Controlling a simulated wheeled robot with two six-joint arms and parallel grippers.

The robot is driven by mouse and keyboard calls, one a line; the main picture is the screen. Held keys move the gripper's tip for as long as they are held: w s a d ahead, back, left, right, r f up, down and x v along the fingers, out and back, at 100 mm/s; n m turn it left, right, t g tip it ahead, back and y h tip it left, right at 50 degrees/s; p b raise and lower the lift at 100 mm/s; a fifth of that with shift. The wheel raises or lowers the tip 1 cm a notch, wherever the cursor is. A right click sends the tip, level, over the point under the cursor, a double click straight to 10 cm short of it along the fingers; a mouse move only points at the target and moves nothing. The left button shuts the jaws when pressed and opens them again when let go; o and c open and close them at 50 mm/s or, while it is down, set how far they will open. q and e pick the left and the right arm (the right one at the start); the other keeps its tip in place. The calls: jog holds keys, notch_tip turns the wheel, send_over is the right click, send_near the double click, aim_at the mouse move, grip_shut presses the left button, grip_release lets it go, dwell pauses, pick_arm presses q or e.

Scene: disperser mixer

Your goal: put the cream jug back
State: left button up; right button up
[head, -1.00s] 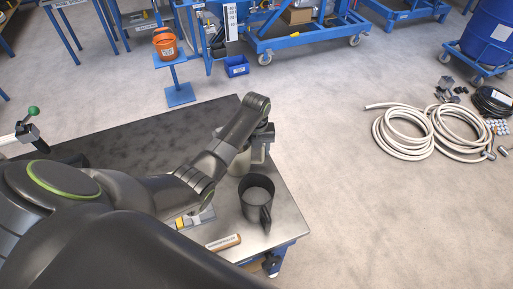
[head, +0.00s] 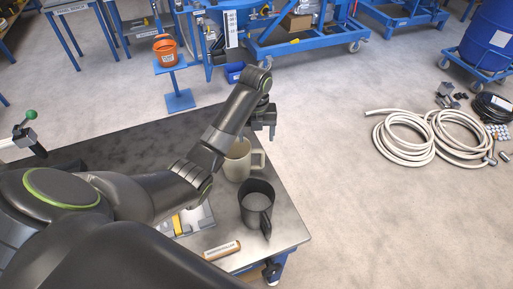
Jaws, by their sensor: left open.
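The cream jug (head: 237,167) stands upright on the dark-topped table (head: 130,147), near its right edge, with its handle to the right. My forearm hides part of its left side. My left gripper (head: 263,133) is open and empty, above and just beyond the jug's handle, and looks apart from it. A dark grey jug (head: 256,196) stands in front of the cream jug, its handle toward the front. My right gripper is not in view.
A wooden-handled tool (head: 222,250) lies at the table's front edge, near a tray with yellow items (head: 177,225). A green-knobbed lever (head: 30,115) stands at the left. Coiled hoses (head: 403,138) lie on the floor to the right. The table's back part is clear.

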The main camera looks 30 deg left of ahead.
pick_arm(q)
jog(key=shift+r+p, duration=1.2)
jog(key=shift+r, duration=0.25)
jog(key=shift+f, duration=0.15)
